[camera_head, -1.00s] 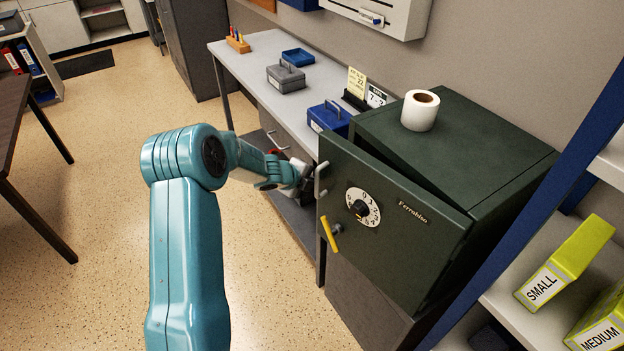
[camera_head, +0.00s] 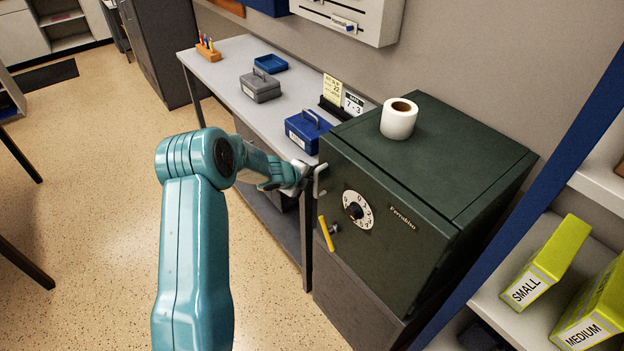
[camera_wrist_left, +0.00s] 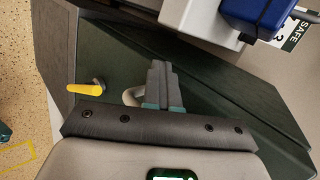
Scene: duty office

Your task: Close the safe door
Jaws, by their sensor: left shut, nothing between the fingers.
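The dark green safe (camera_head: 450,160) stands at the right with its door (camera_head: 385,245) facing me. The door lies flush with the safe's front or very nearly so; I cannot see a clear gap. My right gripper is out of view.
A white paper roll (camera_head: 399,119) stands on the safe. A blue cash box (camera_head: 307,132) and a grey one (camera_head: 260,86) sit on the bench (camera_head: 225,62) to the left. A shelf with yellow-green boxes (camera_head: 545,265) is at the right.

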